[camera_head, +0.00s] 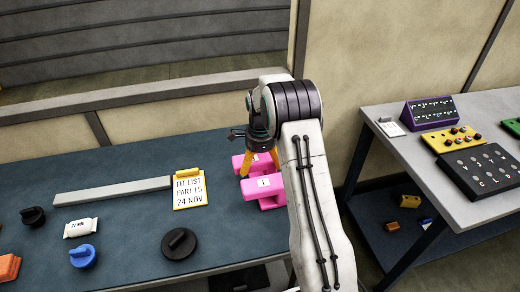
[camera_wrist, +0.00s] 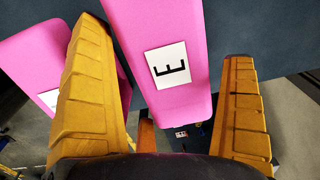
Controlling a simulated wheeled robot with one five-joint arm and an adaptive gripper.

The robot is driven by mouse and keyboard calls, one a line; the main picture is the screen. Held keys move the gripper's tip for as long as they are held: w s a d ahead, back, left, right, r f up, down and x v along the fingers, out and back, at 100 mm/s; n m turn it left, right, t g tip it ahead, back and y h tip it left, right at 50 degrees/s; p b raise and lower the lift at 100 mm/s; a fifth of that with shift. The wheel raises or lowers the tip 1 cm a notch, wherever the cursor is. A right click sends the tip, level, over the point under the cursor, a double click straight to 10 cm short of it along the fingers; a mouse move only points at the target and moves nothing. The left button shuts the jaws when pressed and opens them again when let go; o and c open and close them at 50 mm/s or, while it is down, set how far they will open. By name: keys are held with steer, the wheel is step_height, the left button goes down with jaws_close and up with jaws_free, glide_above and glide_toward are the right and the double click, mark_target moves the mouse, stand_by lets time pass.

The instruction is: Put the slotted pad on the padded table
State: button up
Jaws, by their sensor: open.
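Two pink blocks lie close together on the dark blue table (camera_head: 130,215), at its right end: a nearer pink block (camera_head: 268,201) and a farther pink block (camera_head: 238,162). Each carries a white label. No part is plainly readable as the slotted pad; the pink blocks may be it. My gripper (camera_head: 260,172) is open over them, fingers pointing down. In the wrist view, a pink block labelled E (camera_wrist: 180,105) lies between the spread orange fingers of my gripper (camera_wrist: 162,40). A second pink block shows outside the left finger. Contact cannot be told.
A yellow clipboard (camera_head: 189,190), grey bar (camera_head: 112,190), black round knob (camera_head: 180,243), blue knob (camera_head: 83,256) and white packet (camera_head: 80,228) lie left on the table. A grey table (camera_head: 400,150) with panels stands right, past a floor gap. A ledge runs behind.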

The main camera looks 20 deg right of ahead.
step_height(320, 180, up, 4)
steer(key=shift+r+b, duration=0.15)
steer(key=shift+b, duration=0.2)
steer(key=shift+r+b, duration=0.35)
steer(key=shift+b, duration=0.25)
step_height(320, 180, up, 6)
steer(key=r+b, duration=0.1)
steer(key=b, duration=0.2)
steer(key=s+a+r+n+t, duration=0.1)
steer(key=s+a+r+n, duration=0.3)
steer(key=s, duration=0.3)
steer(key=s+a+r+n+t, duration=0.1)
steer(key=s+a+r+n, duration=0.2)
steer(key=s+n, duration=0.35)
steer(key=s+a+f+n, duration=0.2)
steer(key=s+n, duration=0.3)
steer(key=s, duration=0.4)
steer(key=s+a+f+n+t, duration=0.1)
steer(key=s+a+f+n, duration=0.1)
steer(key=s+n, duration=0.3)
steer(key=shift+s+f, duration=0.75)
steer(key=shift+s, duration=1.2)
steer(key=shift+a, duration=0.1)
